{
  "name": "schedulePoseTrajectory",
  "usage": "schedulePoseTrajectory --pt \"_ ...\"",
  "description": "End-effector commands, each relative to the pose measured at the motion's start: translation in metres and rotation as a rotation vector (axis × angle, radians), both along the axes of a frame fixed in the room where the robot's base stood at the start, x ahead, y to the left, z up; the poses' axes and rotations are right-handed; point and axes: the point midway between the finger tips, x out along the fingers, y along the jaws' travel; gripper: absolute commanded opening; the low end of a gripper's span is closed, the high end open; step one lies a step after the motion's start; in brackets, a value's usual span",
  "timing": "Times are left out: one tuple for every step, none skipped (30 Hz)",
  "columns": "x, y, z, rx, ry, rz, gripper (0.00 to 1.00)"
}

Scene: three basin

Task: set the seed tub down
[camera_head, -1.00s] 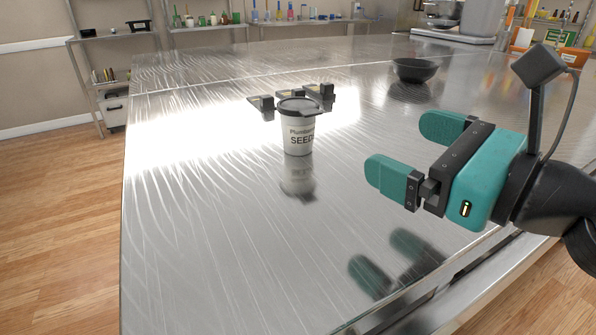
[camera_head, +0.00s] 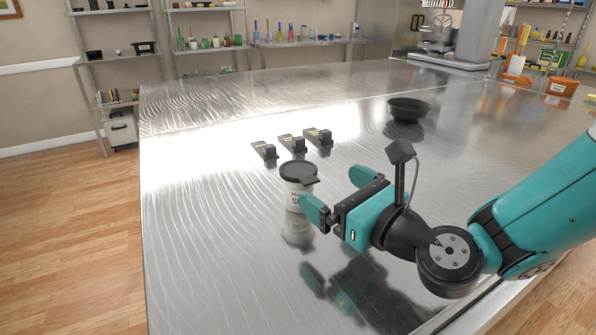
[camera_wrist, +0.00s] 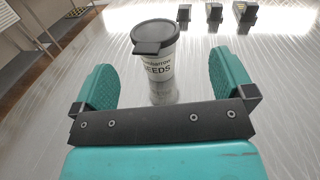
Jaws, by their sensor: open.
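The seed tub (camera_head: 294,190) is a white cup with a dark lid and the word SEEDS on it. It stands upright on the shiny metal table (camera_head: 215,250). In the wrist view the tub (camera_wrist: 158,68) is ahead of my gripper (camera_wrist: 165,85), between the lines of its two fingers and a little beyond them. In the head view my gripper (camera_head: 338,192) is just right of the tub, its near finger overlapping the tub's lower right side. The fingers are wide apart with nothing held. I cannot tell whether a finger touches the tub.
Several small black clamp-like blocks (camera_head: 292,143) stand in a row behind the tub. A black bowl (camera_head: 408,109) sits farther back right. The table left of the tub is clear. Shelves (camera_head: 210,40) line the back wall.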

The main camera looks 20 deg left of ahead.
Motion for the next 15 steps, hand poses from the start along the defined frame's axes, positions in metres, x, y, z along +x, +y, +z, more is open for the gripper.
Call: schedulePoseTrajectory --pt "0.003 0.006 0.004 0.0 0.0 0.003 1.0" --pt "0.004 0.009 0.003 -0.001 -0.002 0.002 1.0" --pt "0.006 0.011 0.002 0.0 0.0 0.001 1.0" --pt "0.007 0.012 0.001 -0.001 0.001 0.001 1.0" --pt "0.007 0.013 0.001 -0.001 0.001 0.001 1.0" --pt "0.008 0.016 0.001 0.0 0.0 0.001 1.0" --pt "0.009 0.019 0.001 0.0 0.0 0.002 1.0" --pt "0.009 0.022 0.002 -0.001 -0.001 0.003 1.0" --pt "0.011 0.027 0.003 0.0 -0.001 0.003 1.0" --pt "0.012 0.032 0.003 0.0 -0.001 0.003 1.0" --pt "0.014 0.037 0.004 0.0 -0.002 0.004 1.0" --pt "0.015 0.044 0.003 -0.001 -0.002 0.003 1.0" --pt "0.017 0.048 0.003 -0.001 -0.002 0.004 1.0" --pt "0.02 0.051 0.002 0.0 -0.002 0.003 1.0" --pt "0.023 0.055 0.001 -0.001 -0.001 0.002 1.0"
